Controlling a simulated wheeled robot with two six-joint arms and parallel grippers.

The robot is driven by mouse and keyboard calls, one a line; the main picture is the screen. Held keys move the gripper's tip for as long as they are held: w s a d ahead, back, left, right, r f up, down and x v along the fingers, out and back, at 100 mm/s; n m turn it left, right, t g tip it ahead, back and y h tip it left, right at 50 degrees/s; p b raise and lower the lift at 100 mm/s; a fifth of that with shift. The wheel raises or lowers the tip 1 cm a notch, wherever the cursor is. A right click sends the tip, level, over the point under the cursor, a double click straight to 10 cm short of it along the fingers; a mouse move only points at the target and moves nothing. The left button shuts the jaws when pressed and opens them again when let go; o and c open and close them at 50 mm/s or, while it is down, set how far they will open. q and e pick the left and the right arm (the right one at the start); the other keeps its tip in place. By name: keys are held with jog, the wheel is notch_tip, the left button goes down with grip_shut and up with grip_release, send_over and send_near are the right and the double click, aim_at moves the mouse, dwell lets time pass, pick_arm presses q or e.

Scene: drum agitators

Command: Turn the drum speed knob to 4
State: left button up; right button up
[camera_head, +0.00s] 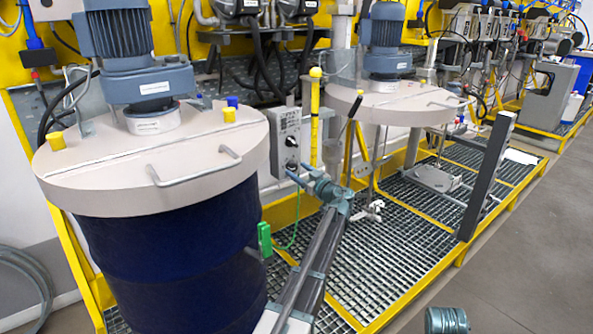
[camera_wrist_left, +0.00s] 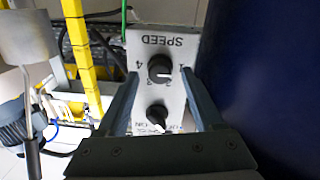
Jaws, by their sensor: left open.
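The 4 shows at the knob's upper left. I cannot clearly tell which number its pointer faces. A second black knob (camera_wrist_left: 157,114), by OFF and ON marks, sits below it in that view. My left gripper (camera_head: 298,173) is open in front of the box. Its fingers (camera_wrist_left: 158,76) lie either side of the speed knob, apart from it. My right gripper is not in view.
A dark blue drum (camera_head: 175,250) with a beige lid (camera_head: 120,168) and motor stands close on the left. Another lidded unit (camera_head: 395,106) is behind on the right. A yellow post (camera_head: 315,115) stands beside the box. A dark upright post (camera_head: 487,175) rises from the grating.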

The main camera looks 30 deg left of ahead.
pick_arm(q)
jog(key=shift+x, duration=0.85)
grip_shut()
